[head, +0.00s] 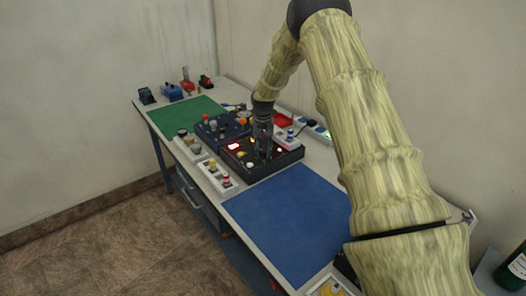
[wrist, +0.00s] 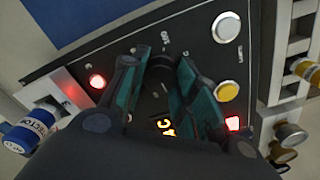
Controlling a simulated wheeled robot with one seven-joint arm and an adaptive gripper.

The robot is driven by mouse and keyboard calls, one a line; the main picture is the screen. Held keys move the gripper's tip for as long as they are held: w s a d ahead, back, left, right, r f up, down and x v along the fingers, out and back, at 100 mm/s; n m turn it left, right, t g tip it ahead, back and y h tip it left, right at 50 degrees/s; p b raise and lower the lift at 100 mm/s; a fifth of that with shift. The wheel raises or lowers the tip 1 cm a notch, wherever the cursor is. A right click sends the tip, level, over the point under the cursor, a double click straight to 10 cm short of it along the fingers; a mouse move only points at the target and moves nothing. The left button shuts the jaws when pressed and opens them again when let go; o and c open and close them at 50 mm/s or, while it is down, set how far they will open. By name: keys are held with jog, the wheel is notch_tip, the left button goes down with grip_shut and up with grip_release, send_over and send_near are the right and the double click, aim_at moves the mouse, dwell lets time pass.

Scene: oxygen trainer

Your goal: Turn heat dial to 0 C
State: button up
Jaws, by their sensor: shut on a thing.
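My gripper (wrist: 158,90) reaches down over the black panel in the middle of the bench. In the wrist view its two dark and teal fingers stand on either side of a round black dial (wrist: 160,70), closed on it. The dial's pointer and most of its scale are hidden by the fingers.
The panel carries a white button (wrist: 226,27), a yellow button (wrist: 227,91) and red lights (wrist: 97,81). A blue labelled cylinder (wrist: 28,132) stands close beside it. On the bench lie a blue mat (head: 290,220) and a green mat (head: 185,116), both mostly clear.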

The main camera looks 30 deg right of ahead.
aim_at(263, 151)
jog(key=shift+w+d+r+n, duration=0.1)
jog(key=shift+n, duration=2.2)
jog(key=o, duration=1)
jog(key=shift+o, duration=0.2)
notch_tip(263, 151, up, 12)
